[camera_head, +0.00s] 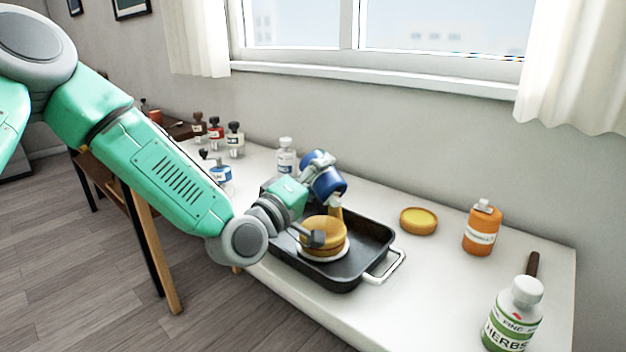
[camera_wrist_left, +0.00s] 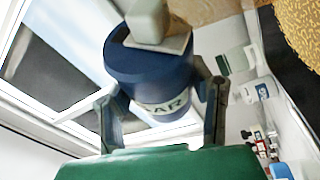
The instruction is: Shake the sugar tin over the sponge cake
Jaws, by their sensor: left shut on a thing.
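My left gripper (camera_head: 318,172) is shut on the blue sugar tin (camera_head: 329,184) and holds it above the sponge cake (camera_head: 323,236). The tin is tilted, with its pale neck end pointing down toward the cake. The wrist view shows the tin (camera_wrist_left: 150,72) between the two fingers, with the label letters "AR" visible. The golden round cake sits on a white plate (camera_head: 328,256) inside a black roasting tray (camera_head: 372,245). Part of the cake (camera_wrist_left: 300,32) shows at the top right of the wrist view. My right gripper is not in view.
A shallow yellow round dish (camera_head: 418,221), an orange bottle (camera_head: 482,230) and a white herbs bottle (camera_head: 512,316) stand right of the tray. A white bottle (camera_head: 286,156) and several small dark-capped bottles (camera_head: 215,133) stand behind and left. A window (camera_head: 400,30) is behind the counter.

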